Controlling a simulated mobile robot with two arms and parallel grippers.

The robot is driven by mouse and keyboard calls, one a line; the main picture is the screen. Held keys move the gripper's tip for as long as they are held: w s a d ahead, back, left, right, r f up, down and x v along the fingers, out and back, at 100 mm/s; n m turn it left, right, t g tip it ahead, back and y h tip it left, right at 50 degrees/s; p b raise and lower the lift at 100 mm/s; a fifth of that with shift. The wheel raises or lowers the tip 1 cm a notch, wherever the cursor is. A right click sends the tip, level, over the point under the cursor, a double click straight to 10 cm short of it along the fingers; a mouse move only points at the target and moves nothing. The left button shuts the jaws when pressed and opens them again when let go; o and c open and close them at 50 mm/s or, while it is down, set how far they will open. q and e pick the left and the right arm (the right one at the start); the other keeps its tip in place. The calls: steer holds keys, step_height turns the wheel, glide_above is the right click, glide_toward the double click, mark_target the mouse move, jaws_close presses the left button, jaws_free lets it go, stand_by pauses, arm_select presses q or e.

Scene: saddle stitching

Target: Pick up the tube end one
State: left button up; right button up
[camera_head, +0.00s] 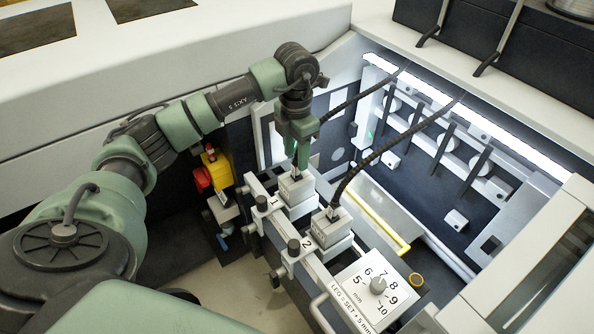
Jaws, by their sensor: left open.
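Tube end one (296,189) is a pale grey block on a white holder beside the black knob marked 1. A black hose runs from behind my gripper towards the upper right; its join to the block is hidden. My left gripper (297,168), with green fingers, points down just above the block's top and is open. Whether the fingers touch or straddle anything there is too small to tell. Tube end two (334,229) sits in the similar holder by the knob marked 2, with its black hose arching to the upper right. My right gripper is out of view.
A dial plate (372,289) with numbers stands at the front right. A red and yellow switch (208,174) is left of the holders. A yellow-edged tray (385,222) lies behind them, inside the lit machine bay. The second hose (385,148) crosses the bay.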

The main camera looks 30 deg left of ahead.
mark_target(296, 163)
arm_select(q)
step_height(296, 163, down, 3)
steer(key=shift+d+r+p, duration=0.1)
steer(key=shift+d+p, duration=0.05)
steer(key=shift+p, duration=0.25)
steer(key=shift+f, duration=0.65)
steer(key=c, duration=0.8)
jaws_close()
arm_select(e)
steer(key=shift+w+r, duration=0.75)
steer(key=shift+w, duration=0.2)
arm_select(q)
steer(key=shift+r, duration=0.1)
